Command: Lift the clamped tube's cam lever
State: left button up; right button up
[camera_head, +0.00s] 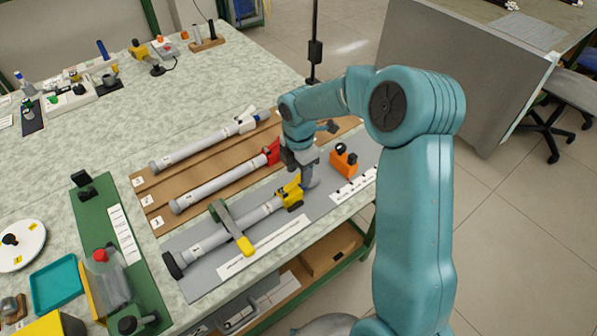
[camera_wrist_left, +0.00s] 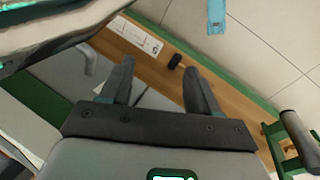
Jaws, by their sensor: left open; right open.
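The clamped tube (camera_head: 205,243) is a grey tube lying on a grey plate (camera_head: 203,282) in the head view.
An orange and black block (camera_head: 343,160) stands right of my right gripper.

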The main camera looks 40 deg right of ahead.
jog(key=shift+f, duration=0.3)
jog(key=shift+s, duration=0.2)
jog(key=shift+w+f, duration=0.1)
jog(key=shift+w, duration=0.1)
jog(key=shift+c, duration=0.9)
jog(key=shift+s, duration=0.1)
grip_shut()
